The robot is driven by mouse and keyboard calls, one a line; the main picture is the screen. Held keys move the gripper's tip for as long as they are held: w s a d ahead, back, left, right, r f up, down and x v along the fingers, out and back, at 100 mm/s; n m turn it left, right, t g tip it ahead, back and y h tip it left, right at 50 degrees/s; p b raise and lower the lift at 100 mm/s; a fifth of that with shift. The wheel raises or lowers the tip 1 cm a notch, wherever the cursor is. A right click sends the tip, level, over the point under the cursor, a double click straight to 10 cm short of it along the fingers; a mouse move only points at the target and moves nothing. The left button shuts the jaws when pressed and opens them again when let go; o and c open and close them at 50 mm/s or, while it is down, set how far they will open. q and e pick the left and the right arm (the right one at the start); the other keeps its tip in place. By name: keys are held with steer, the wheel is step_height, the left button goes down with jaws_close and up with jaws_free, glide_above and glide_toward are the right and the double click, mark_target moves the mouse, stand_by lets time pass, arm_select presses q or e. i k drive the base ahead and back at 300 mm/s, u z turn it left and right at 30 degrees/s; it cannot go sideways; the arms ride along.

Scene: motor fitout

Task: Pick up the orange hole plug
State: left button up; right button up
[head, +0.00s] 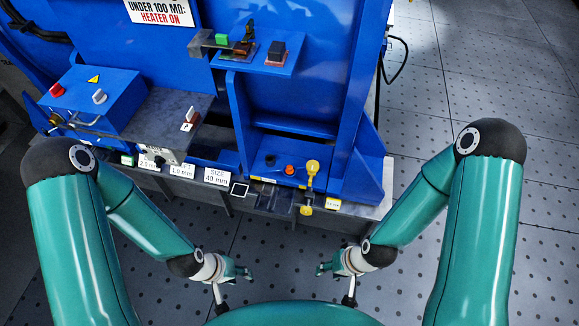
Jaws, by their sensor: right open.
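A small orange piece, which looks like the orange hole plug (289,169), sits on the blue base ledge (262,178) at the lower middle of the machine. It is left of a yellow part and right of a small dark piece. My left gripper (245,272) hangs below and left of the plug, apart from it; its fingers are too small to read. My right gripper (322,269) is open, below and right of the plug, and touches nothing I can see.
Labels, including a "SIZE 40 mm" card (217,177), line the front edge. A blue box (95,98) with knobs stands left, and a blue shelf (284,67) holds small parts above. Perforated floor (470,80) is clear at right.

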mark_target(290, 170)
steer(key=z, duration=1.1)
steer(key=i, duration=0.15)
steer(key=u, duration=2.55)
steer(key=k, duration=0.85)
steer(key=z, duration=0.8)
steer(key=i, duration=1.25)
steer(key=z, duration=0.1)
